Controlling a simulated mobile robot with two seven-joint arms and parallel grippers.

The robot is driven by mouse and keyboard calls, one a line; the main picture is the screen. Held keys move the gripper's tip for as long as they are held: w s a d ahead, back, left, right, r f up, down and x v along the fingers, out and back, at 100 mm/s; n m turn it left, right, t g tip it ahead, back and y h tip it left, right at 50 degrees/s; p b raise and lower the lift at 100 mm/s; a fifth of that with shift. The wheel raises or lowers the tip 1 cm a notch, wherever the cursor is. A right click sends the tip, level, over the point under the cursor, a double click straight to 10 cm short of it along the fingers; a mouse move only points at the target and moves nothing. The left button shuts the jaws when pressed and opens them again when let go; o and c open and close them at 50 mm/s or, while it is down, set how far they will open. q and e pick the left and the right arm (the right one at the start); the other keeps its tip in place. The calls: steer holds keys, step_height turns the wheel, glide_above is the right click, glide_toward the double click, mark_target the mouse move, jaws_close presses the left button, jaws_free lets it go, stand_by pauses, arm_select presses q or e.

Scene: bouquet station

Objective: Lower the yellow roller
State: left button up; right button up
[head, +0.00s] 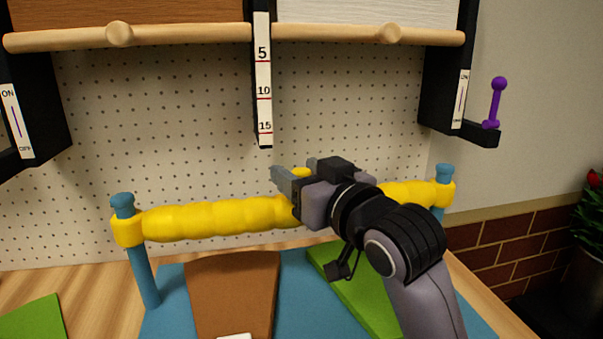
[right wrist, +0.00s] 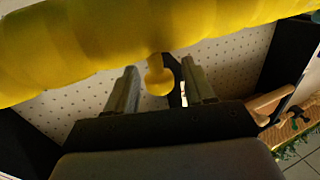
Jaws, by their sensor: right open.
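The yellow roller (head: 215,219) is a long, lumpy bar held level between two blue posts (head: 143,270), with a yellow collar at each end. It is raised above the blue mat (head: 170,292), and it fills the top of the right wrist view (right wrist: 85,45). A yellow knob (right wrist: 158,80) sticks out from the roller's middle. My right gripper (head: 293,170) is open at the middle of the roller. In the right wrist view its two fingers stand on either side of the knob, with visible gaps. My right arm hides part of the roller. My left gripper is out of view.
A brown board (head: 232,290) and a green board (head: 345,285) lie under the roller on the mat. A black post with a numbered scale (head: 264,95) hangs above. A purple lever (head: 496,100) is at the right. Wooden rails (head: 185,36) cross the top.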

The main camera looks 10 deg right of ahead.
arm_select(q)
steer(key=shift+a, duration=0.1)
arm_select(e)
jaws_close()
step_height(320, 180, down, 9)
steer(key=b, duration=0.4)
steer(key=shift+f, duration=0.15)
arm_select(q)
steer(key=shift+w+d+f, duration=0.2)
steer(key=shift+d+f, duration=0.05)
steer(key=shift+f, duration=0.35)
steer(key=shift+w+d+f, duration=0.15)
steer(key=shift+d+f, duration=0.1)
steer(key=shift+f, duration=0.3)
arm_select(e)
steer(key=shift+f, duration=0.25)
jaws_free()
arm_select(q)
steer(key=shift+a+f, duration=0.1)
